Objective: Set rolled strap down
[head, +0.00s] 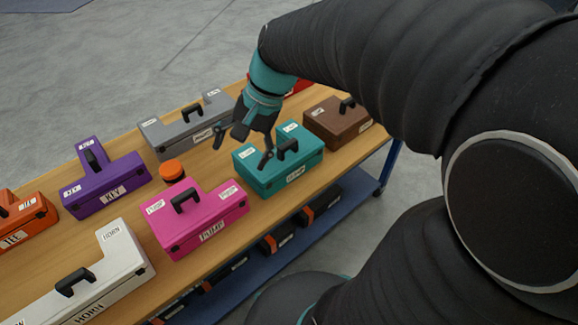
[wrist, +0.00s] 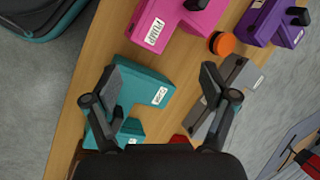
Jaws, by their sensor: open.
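A small round orange roll with a dark lower part, which looks like the rolled strap (head: 172,170), rests on the wooden table between the purple, grey and pink cases. It also shows near the top of the wrist view (wrist: 222,43). Nothing holds it. My gripper (head: 243,150) is open with its fingers spread and nothing between them. It is above the table, right of the orange roll and apart from it, between the grey case and the teal case. In the wrist view both fingers of my gripper (wrist: 160,76) show wide apart.
Around the roll stand a pink PUMP case (head: 205,222), a purple KEY case (head: 105,185), a grey case (head: 185,130) and a teal case (head: 285,172). A brown case (head: 335,124) stands far right, a white HORN case (head: 115,275) near left. A blue lower shelf (head: 350,195) holds dark items.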

